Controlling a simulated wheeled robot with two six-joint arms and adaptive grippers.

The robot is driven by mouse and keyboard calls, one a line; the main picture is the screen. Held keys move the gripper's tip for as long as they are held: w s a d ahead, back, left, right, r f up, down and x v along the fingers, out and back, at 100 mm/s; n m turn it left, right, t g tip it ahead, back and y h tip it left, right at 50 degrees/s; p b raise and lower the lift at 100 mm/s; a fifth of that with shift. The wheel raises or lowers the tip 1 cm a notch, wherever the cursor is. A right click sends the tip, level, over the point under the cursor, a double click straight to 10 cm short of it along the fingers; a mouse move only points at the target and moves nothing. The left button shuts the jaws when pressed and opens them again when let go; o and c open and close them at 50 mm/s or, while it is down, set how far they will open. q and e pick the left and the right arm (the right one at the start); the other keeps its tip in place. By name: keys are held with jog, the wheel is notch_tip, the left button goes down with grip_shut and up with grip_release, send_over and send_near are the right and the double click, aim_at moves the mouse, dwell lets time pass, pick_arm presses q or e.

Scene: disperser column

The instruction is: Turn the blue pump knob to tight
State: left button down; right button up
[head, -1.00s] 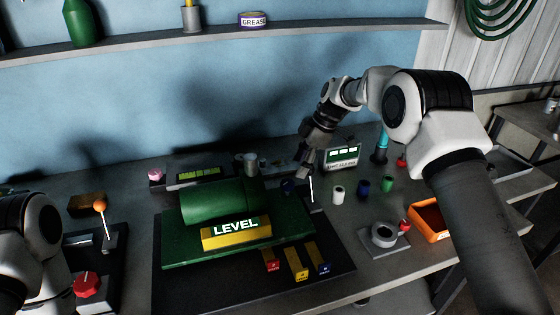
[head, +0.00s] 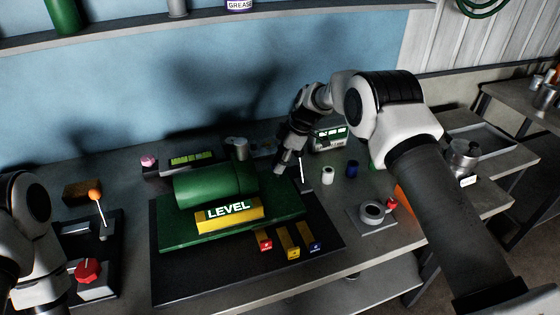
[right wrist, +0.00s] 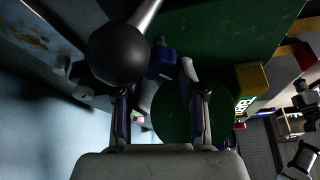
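The blue pump knob (right wrist: 163,62) shows in the right wrist view as a small dark-blue block at the end of the green pump (right wrist: 185,110). In the head view my right gripper covers it. My right gripper (right wrist: 158,82) is open, with one finger on each side of the knob's line of sight. I cannot tell whether it touches the knob. In the head view this gripper (head: 281,165) points down at the right end of the green pump (head: 215,185). My left arm is at the left edge; its gripper is out of view.
A lever with a black ball (right wrist: 118,52) stands close to my right gripper; its pale rod (head: 301,168) shows in the head view. A yellow LEVEL block (head: 228,214) sits before the pump. Small cylinders, including a white one (head: 327,175), stand to the right.

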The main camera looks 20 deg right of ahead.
jog(key=shift+s+f, duration=0.1)
jog(key=shift+f, duration=0.1)
jog(key=shift+c, duration=1)
